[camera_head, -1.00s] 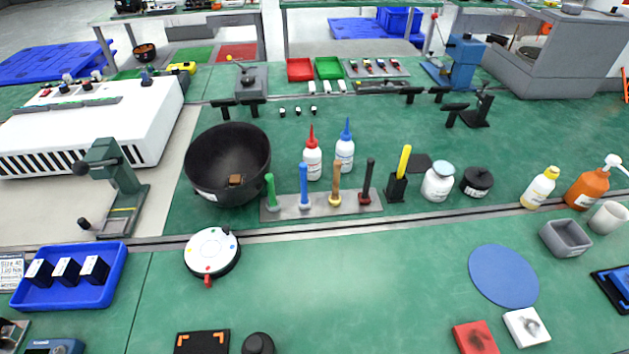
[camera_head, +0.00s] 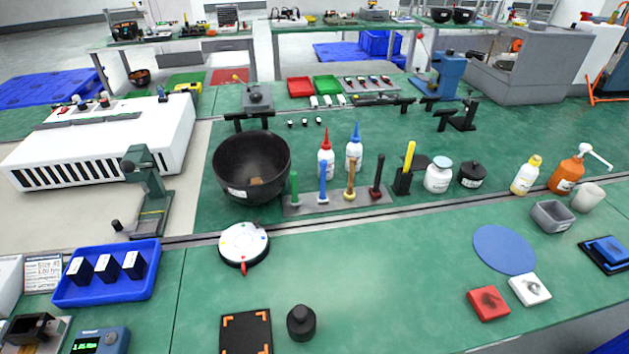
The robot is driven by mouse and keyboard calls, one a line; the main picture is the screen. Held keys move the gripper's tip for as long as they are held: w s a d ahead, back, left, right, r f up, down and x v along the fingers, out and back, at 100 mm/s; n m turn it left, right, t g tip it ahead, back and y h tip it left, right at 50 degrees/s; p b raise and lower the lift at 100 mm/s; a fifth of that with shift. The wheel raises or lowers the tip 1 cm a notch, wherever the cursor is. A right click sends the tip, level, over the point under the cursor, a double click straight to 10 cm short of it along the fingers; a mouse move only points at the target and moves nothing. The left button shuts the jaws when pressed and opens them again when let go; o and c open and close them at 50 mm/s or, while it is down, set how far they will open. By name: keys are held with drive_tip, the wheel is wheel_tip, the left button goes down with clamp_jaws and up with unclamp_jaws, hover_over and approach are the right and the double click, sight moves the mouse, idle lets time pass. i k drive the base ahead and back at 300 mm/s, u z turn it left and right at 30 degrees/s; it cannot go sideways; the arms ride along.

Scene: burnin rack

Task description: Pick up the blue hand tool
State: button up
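The blue hand tool (camera_head: 323,180) stands upright in a low grey rack (camera_head: 308,207) on the green bench, near the middle of the view. To its left in the same rack is a green-handled tool (camera_head: 294,188). The lower ends of the tools meet the rack. My gripper is not in view.
A large black bowl (camera_head: 250,165) stands left of the rack. Red-capped (camera_head: 326,160) and blue-capped (camera_head: 354,150) bottles stand close behind it. A black holder with a yellow-handled item (camera_head: 408,160) is on its right.

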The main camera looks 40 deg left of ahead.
sight(322, 198)
drive_tip(key=z, duration=0.2)
drive_tip(key=i, duration=0.15)
drive_tip(key=u, duration=2.85)
drive_tip(key=k, duration=1)
drive_tip(key=z, duration=0.5)
drive_tip(key=i, duration=0.7)
drive_tip(key=z, duration=0.15)
